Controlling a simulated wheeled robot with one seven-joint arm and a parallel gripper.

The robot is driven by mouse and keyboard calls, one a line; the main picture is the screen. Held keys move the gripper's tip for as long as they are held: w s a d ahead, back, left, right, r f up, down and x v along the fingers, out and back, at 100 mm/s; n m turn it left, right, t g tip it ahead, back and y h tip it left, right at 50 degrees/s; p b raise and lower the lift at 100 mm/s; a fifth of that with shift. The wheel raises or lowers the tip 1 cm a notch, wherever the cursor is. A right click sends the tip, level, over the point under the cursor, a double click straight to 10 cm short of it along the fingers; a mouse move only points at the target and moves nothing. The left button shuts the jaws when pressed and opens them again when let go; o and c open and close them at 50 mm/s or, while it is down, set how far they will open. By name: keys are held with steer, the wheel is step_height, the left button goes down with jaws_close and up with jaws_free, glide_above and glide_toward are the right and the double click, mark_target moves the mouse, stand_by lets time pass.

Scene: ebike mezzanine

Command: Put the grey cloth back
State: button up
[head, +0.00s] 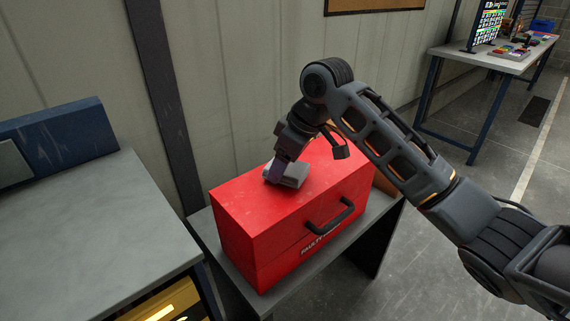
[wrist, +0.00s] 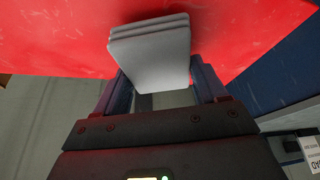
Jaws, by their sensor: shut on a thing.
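The folded grey cloth (head: 291,176) is at the top of the red toolbox (head: 250,212), towards its back left part. In the wrist view the cloth (wrist: 150,52) sits between the two fingers of my gripper (wrist: 160,88), with the red toolbox lid (wrist: 60,35) behind it. My gripper (head: 277,172) is shut on the cloth and comes down from above. I cannot tell whether the cloth touches the lid. The toolbox is closed, with a black handle (head: 330,216) on its front.
The toolbox stands on a grey table (head: 212,240). A grey workbench (head: 90,215) with a blue box (head: 60,130) is at the left. A wall with a dark post (head: 160,95) stands close behind. Another table (head: 480,58) with a screen is far right. The floor at right is clear.

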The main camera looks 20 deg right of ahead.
steer(key=shift+f, duration=0.55)
steer(key=shift+f, duration=0.1)
steer(key=o, duration=1.2)
steer(key=b+v, duration=0.1)
steer(key=v, duration=1.1)
